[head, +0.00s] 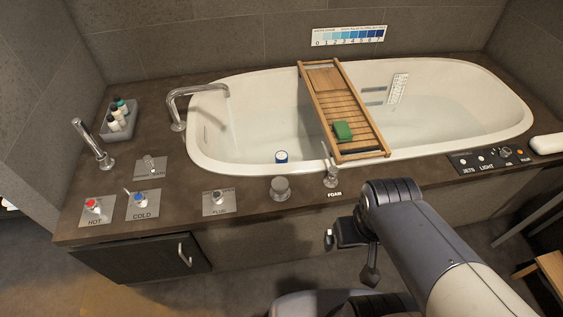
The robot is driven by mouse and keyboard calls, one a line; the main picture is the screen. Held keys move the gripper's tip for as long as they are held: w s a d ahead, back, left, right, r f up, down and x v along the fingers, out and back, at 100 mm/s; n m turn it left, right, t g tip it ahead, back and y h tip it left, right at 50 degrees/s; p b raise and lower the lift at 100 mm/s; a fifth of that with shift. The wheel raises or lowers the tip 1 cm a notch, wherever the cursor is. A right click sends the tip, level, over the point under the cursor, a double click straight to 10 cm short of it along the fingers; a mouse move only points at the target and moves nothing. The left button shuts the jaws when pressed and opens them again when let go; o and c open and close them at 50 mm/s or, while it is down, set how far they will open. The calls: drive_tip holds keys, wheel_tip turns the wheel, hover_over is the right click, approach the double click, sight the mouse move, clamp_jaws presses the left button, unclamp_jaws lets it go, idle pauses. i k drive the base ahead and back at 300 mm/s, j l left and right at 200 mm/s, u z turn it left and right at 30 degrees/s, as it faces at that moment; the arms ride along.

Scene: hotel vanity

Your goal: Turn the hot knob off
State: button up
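The hot knob (92,205) is a small metal knob with a red top. It stands on a grey plate marked HOT (95,220) at the near left corner of the tub deck. Its exact turn angle is too small to read. My gripper (347,248) is in front of the deck, right of centre and far to the right of the hot knob, touching nothing I can see. Its fingers are dark and small, and their opening is unclear.
The cold knob (139,199), with a blue top, is close right of the hot knob. The plug control (217,198) is farther right. A hand shower (92,143) rises behind the hot knob. A cabinet handle (184,254) sticks out below the deck. Open floor lies in front.

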sight(93, 205)
drive_tip(key=u, duration=2)
drive_tip(key=i+j+z, duration=0.1)
drive_tip(key=i, duration=0.45)
drive_tip(key=i+j+z, duration=0.1)
drive_tip(key=i+j, duration=0.15)
drive_tip(key=i, duration=0.3)
